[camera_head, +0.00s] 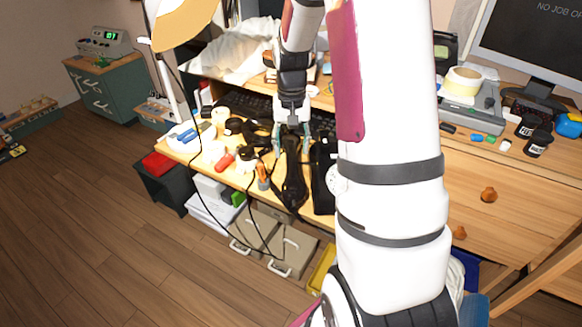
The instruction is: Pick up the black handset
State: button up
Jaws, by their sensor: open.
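The black handset (292,187) lies near the front edge of the wooden desk, with its long side running from the back toward the edge. A dark cord hangs from the desk near it. The black phone body (323,180) is just to its right, partly hidden by my arm. My gripper (291,140) points down over the far end of the handset. Its fingers are apart, one on each side of that end. I cannot tell how far down the fingers reach or whether they touch it.
Cups, tape rolls and a red-handled tool (223,162) crowd the desk to the left. A lamp (183,24) stands at the left. A keyboard (245,105) is behind. A tape dispenser (468,97) and black jars (538,143) are at right. Drawers and boxes stand below.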

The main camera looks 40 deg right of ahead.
aim_at(292, 158)
jog(key=shift+s+f+b, duration=0.1)
jog(key=shift+f+b, duration=0.95)
jog(key=shift+f, duration=1.85)
grip_shut()
